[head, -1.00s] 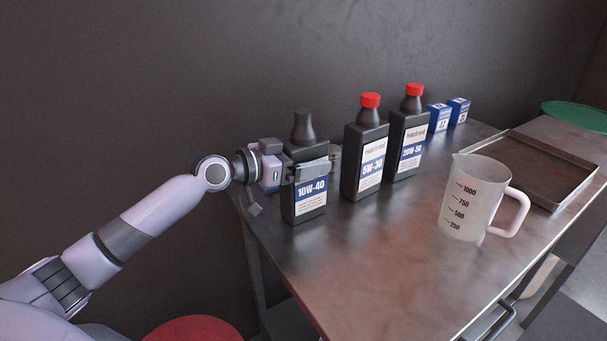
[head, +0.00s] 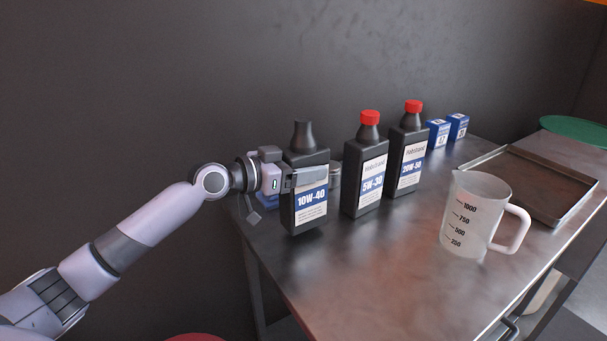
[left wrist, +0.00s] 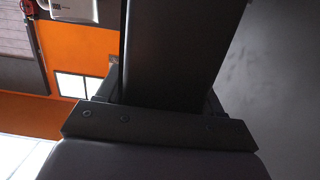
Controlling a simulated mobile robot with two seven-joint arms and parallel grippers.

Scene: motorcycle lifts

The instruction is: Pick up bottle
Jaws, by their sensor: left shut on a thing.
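The black 10W-40 bottle (head: 305,212) has a white and blue label and a bare black neck with no red cap. My left gripper (head: 328,173) is shut around its body from the left, one finger across the front above the 10W-40 print. The bottle is upright and looks slightly clear of the table, with a dark shadow under it. In the left wrist view the dark bottle (left wrist: 178,50) fills the space beyond the gripper's dark bar. Two similar red-capped bottles, 5W-30 (head: 366,170) and 20W-50 (head: 408,152), stand to its right. My right gripper is not in view.
The metal table (head: 360,265) is clear in front of the bottles. A translucent measuring jug (head: 475,215) stands at the right, before a shallow metal tray (head: 520,205). Small blue boxes (head: 457,127) stand at the back. A dark wall is behind.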

